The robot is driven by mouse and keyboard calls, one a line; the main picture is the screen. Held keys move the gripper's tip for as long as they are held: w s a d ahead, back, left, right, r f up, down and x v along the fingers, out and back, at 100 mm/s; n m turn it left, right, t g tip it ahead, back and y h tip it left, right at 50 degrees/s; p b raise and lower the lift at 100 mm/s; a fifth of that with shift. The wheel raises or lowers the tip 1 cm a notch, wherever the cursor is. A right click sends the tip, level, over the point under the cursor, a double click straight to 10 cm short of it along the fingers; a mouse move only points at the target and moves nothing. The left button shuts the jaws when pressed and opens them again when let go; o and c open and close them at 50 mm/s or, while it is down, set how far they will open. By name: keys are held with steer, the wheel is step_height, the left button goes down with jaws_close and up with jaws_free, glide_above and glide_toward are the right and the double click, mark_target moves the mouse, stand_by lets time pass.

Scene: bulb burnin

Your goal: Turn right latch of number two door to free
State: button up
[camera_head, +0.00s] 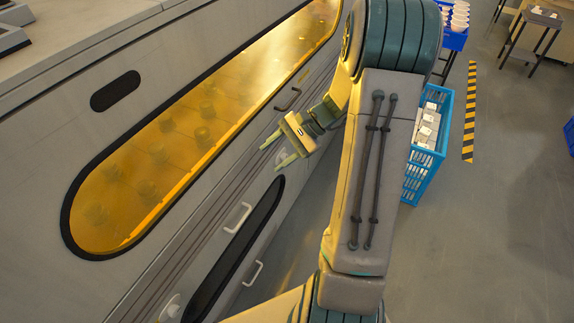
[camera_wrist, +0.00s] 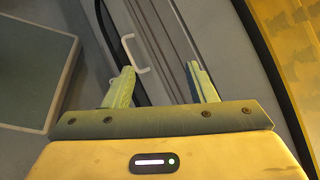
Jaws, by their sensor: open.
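My gripper (camera_head: 272,158) is open and empty, its two fingers spread above the side of the grey machine. In the wrist view my gripper (camera_wrist: 160,54) has grey panel between its fingers. A door with a long dark window (camera_head: 236,252) and white handles (camera_head: 238,217) lies low on the machine's side. A pale latch-like part (camera_head: 279,184) is at the window's upper right end, just below my fingers and partly hidden. Another pale part (camera_head: 171,307) is at the lower left end. I cannot read any door number or the latch positions. One white handle (camera_wrist: 135,53) shows beside the left finger.
A long amber window (camera_head: 170,150) runs along the machine above the door. A dark handle (camera_head: 288,100) is further along. A blue crate (camera_head: 428,150) with white boxes stands right of my arm. Open floor (camera_head: 500,220) lies further right.

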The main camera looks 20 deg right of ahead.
steer(key=w+d+f+m+t+b, duration=0.3)
steer(key=d+f+m+t+b, duration=0.25)
steer(key=d+f, duration=0.55)
steer(key=w+d+f+m+t+b, duration=0.35)
steer(key=d+f+m+t, duration=0.45)
steer(key=f, duration=0.5)
steer(key=b+x, duration=0.3)
steer(key=x, duration=0.9)
steer(key=shift+a+f+n+g+y, duration=0.15)
steer(key=shift+a+n+g+y, duration=0.1)
steer(key=shift+n+g+y, duration=0.15)
steer(key=c, duration=1)
steer(key=shift+a, duration=0.15)
jaws_close()
